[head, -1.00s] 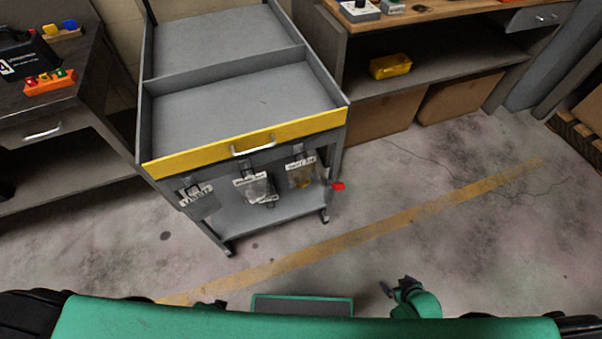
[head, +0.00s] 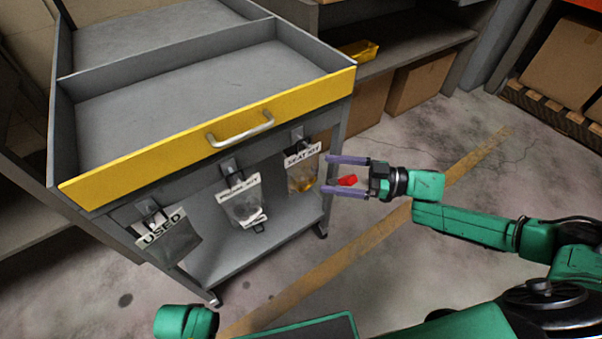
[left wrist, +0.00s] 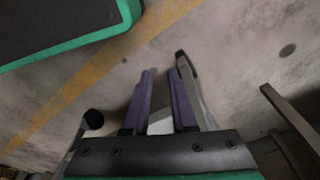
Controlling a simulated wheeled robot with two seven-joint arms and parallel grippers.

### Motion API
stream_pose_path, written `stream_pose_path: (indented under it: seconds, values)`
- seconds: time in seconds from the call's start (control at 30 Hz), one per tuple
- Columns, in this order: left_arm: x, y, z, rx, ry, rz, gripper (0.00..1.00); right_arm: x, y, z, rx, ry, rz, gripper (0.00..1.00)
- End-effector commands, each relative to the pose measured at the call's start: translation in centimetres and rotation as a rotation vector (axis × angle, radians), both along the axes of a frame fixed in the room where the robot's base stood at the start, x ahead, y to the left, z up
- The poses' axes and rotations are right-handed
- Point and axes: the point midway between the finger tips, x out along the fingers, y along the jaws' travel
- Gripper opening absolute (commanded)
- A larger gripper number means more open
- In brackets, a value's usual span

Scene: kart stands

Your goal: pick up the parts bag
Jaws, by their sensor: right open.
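Three clear bags hang from clips under the cart's yellow front edge. The left bag (head: 180,244) is labelled USED, and the middle bag (head: 245,208) has a label I cannot read surely. The right bag (head: 303,179) is labelled SEAT KIT and has something yellowish at its bottom. My right gripper (head: 328,175) is open, its two purple fingers pointing left at the SEAT KIT bag. The fingertips are close to that bag's right side; I cannot tell if they touch. My left gripper (left wrist: 162,72) shows purple fingers apart over the floor, with no bag between them.
The grey cart (head: 165,102) has a yellow front (head: 150,158) with a metal handle (head: 240,132) above the bags. A red object (head: 348,181) shows between my right fingers, apparently behind them. A shelf with a yellow bin (head: 358,50) stands behind.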

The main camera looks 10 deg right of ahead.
Motion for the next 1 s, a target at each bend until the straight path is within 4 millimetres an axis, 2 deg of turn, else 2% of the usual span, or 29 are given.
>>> stream_pose_path:
  seconds: [0.27,0.5,0.57,0.6,0.77,0.8,1.0]
  values:
    - [0.4,-0.3,0.6,-0.004,-0.001,-0.003,0.25,1.7,4.5,-0.2,0.002,-0.003,0.001,1.0]
    - [0.7,-0.4,1.2,-0.006,-0.007,-0.004,0.25,1.9,5.0,-0.3,-0.002,-0.001,-0.001,1.0]
    - [0.6,-0.3,1.2,-0.005,-0.005,-0.004,0.25,1.9,5.0,-0.3,-0.002,-0.001,-0.001,0.81]
    - [0.6,-0.3,1.1,-0.005,-0.005,-0.004,0.25,1.9,4.9,-0.3,-0.002,-0.001,-0.001,0.66]
    - [0.5,-0.3,1.1,-0.005,-0.004,-0.004,0.25,1.9,4.9,-0.3,-0.002,-0.001,-0.001,0.04]
    - [0.5,-0.3,1.1,-0.005,-0.005,-0.004,0.25,1.9,4.9,-0.2,-0.001,-0.002,0.0,0.0]
    - [0.6,-0.3,1.1,-0.006,-0.006,-0.003,0.25,1.9,4.9,-0.2,-0.001,-0.002,-0.001,0.0]
